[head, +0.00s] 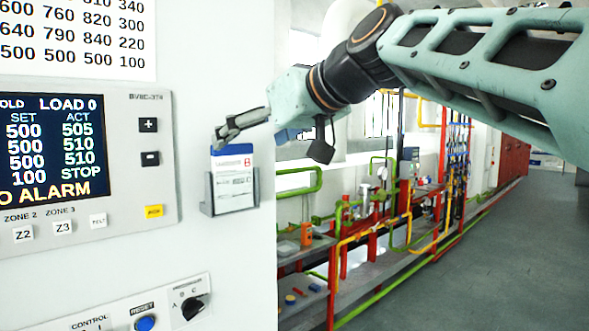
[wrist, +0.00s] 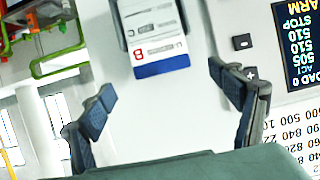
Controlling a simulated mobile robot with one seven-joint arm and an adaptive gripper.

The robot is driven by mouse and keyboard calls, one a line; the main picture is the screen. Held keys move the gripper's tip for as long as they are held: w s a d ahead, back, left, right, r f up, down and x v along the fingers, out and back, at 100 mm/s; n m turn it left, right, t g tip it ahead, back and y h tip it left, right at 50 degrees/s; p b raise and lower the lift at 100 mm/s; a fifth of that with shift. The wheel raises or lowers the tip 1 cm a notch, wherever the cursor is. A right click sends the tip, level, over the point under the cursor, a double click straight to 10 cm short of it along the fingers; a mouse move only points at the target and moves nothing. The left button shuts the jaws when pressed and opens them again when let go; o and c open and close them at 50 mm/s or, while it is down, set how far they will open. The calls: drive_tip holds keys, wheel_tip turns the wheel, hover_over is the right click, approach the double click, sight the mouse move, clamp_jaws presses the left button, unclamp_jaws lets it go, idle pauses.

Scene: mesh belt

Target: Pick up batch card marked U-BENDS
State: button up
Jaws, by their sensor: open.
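A white card (head: 233,180) with a blue top band and a red B stands in a grey holder (head: 208,192) on the pale panel. Its smaller print is too small to read surely, so I cannot confirm U-BENDS. In the wrist view the card (wrist: 158,45) appears upside down at the top, its blue edge facing my gripper. My gripper (head: 241,122) is open and empty, just above the card in the head view. In the wrist view the fingers of my gripper (wrist: 163,98) are spread wide, with the card beyond them and not between the tips.
A control display (head: 52,150) with buttons is left of the holder, under a printed number sheet (head: 75,35). A blue reset button (head: 146,323) and a black selector knob (head: 193,306) are below. Pipework and a red-framed bench (head: 345,260) stand behind at right; the floor (head: 480,250) there is clear.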

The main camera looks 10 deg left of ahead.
sight(235, 149)
drive_tip(key=p+x, duration=0.1)
drive_tip(key=x, duration=0.5)
drive_tip(key=shift+r+p, duration=0.1)
drive_tip(key=shift+p, duration=0.25)
drive_tip(key=shift+s, duration=0.1)
drive_tip(key=c, duration=1.2)
drive_tip(key=shift+c, duration=0.2)
drive_tip(key=shift+r, duration=0.15)
